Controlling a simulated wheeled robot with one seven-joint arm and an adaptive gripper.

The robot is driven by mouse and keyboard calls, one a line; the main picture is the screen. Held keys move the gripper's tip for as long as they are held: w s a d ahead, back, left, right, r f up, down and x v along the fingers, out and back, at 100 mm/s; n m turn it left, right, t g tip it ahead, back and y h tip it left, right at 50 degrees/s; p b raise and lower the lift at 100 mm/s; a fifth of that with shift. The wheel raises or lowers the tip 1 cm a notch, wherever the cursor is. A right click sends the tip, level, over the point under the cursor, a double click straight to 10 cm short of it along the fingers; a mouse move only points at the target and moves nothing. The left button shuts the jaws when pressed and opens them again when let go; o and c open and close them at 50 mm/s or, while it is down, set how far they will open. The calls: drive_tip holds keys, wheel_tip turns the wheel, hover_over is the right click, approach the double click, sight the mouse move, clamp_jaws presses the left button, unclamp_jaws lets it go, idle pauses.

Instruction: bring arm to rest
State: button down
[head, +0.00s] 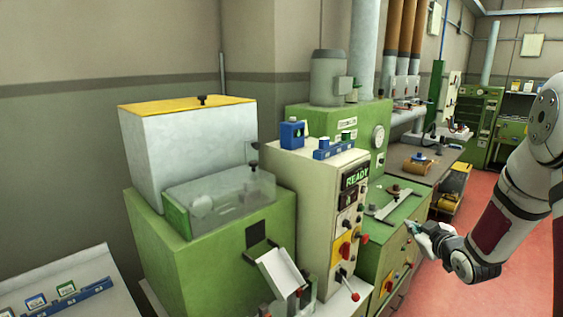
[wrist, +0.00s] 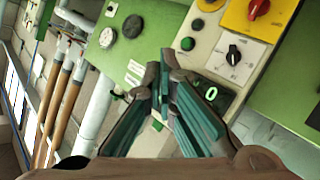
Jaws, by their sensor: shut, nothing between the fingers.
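My gripper (head: 410,228) is shut and empty, with its fingers pointing left toward the front of the green machines in the head view. In the wrist view my gripper (wrist: 160,85) shows with its dark green fingers together in front of a control panel. My arm (head: 520,190) comes in from the right edge of the head view, bent at the elbow. The gripper is beside the cream control cabinet (head: 300,180), which has a "READY" display. I cannot tell the exact gap between the fingertips and the machine fronts.
A green machine (head: 215,265) with a white, yellow-lidded hopper (head: 185,150) stands at the left. A lever with a red knob (head: 354,296) sticks out near the cabinet. A dark workbench (head: 440,155) stands farther back. The red floor (head: 440,290) is open below the arm.

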drive_tip(key=s+a+r+m+g+h, duration=0.1)
drive_tip(key=s+a+r+m+g, duration=0.1)
drive_tip(key=s+a+r, duration=0.35)
drive_tip(key=s+a+r+m+g+h, duration=0.1)
drive_tip(key=s+a+r+g, duration=0.1)
drive_tip(key=s+r, duration=0.6)
drive_tip(key=s+a+r+m+g, duration=0.1)
drive_tip(key=s+a, duration=0.2)
drive_tip(key=s, duration=0.5)
drive_tip(key=s+a+r+m+g+y, duration=0.1)
drive_tip(key=s+a, duration=0.3)
drive_tip(key=s, duration=0.5)
drive_tip(key=s+a+r+g, duration=0.1)
drive_tip(key=s+a+g, duration=0.1)
drive_tip(key=s, duration=0.6)
drive_tip(key=shift+s+a+r+m+g+y, duration=0.15)
drive_tip(key=shift+a+m+g+y, duration=0.25)
drive_tip(key=shift+a, duration=0.5)
